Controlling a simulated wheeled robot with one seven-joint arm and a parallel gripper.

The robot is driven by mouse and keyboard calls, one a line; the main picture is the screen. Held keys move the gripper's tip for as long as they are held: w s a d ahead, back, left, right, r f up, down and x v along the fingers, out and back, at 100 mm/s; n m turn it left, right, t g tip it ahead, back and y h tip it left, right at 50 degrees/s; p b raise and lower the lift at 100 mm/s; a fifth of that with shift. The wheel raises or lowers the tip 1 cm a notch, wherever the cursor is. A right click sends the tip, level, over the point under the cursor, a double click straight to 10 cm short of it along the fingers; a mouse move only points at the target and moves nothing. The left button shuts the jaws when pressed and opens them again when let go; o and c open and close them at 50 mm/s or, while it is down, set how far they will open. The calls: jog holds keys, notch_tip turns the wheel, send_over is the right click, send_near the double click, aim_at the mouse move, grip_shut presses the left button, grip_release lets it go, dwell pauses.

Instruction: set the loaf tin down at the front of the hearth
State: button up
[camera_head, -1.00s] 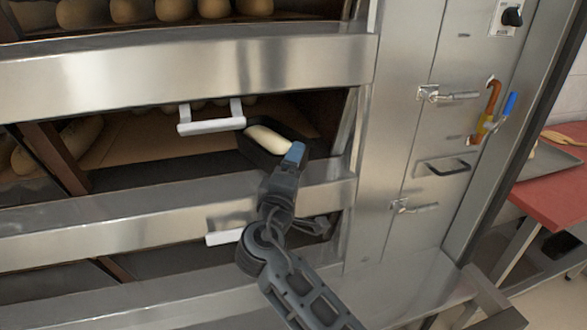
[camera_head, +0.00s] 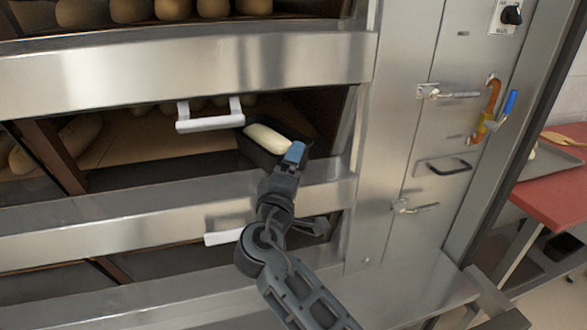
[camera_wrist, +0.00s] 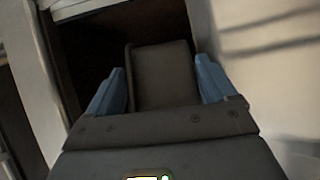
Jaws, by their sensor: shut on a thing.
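The loaf tin (camera_head: 257,155) is dark and holds a pale loaf (camera_head: 267,139). It is in the mouth of the middle oven deck, near the right side of the opening. My gripper (camera_head: 295,152) is shut on the right end of the tin. In the wrist view my blue fingertips (camera_wrist: 164,88) stand on either side of a dark tin wall (camera_wrist: 162,75). The hearth (camera_head: 130,145) is a tan deck floor behind and to the left of the tin. I cannot tell whether the tin's underside touches it.
A white handle (camera_head: 210,122) hangs in front of the opening, close to the tin's left end. Several loaves (camera_head: 75,135) lie deeper inside at the left. A steel sill (camera_head: 130,215) runs below the opening, and a steel panel (camera_head: 410,150) stands to the right.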

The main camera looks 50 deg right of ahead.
notch_tip(320, 180, down, 2)
jog(key=shift+s, duration=0.1)
jog(key=o, duration=1.1)
jog(key=shift+f, duration=0.1)
jog(key=s+a+r+b, duration=0.1)
jog(key=s+a, duration=0.2)
jog(key=a, duration=0.4)
jog(key=shift+b, duration=0.3)
jog(key=shift+s+r, duration=0.1)
jog(key=shift+r, duration=0.05)
